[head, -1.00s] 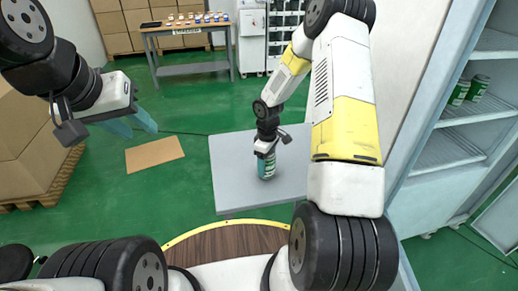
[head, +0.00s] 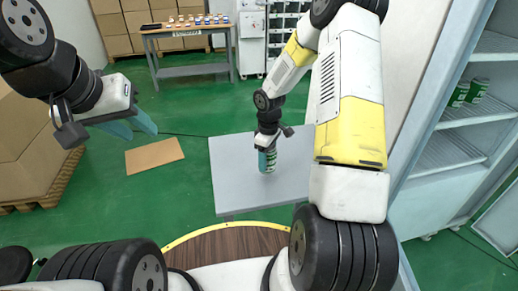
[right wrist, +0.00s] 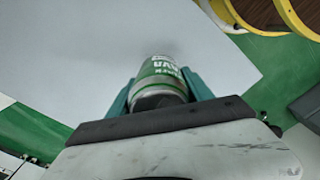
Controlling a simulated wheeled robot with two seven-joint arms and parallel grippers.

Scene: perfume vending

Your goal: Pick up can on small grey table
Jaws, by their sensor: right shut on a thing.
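A green and white can (head: 268,162) is at the small grey table (head: 232,185), in the middle of the head view. My right gripper (head: 266,158) is shut on the can. In the right wrist view the can (right wrist: 162,78) shows between the two teal fingers (right wrist: 160,92). It looks upright in the head view; whether its base touches the tabletop is hard to tell. My left gripper (head: 136,124) hangs at the upper left, empty, with its two teal fingers apart.
An open shelf cabinet (head: 445,150) at the right holds green cans (head: 468,92). A workbench (head: 190,70) with small items stands at the back. Cardboard boxes (head: 28,150) on a pallet are at the left. A brown mat (head: 154,156) lies on the green floor.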

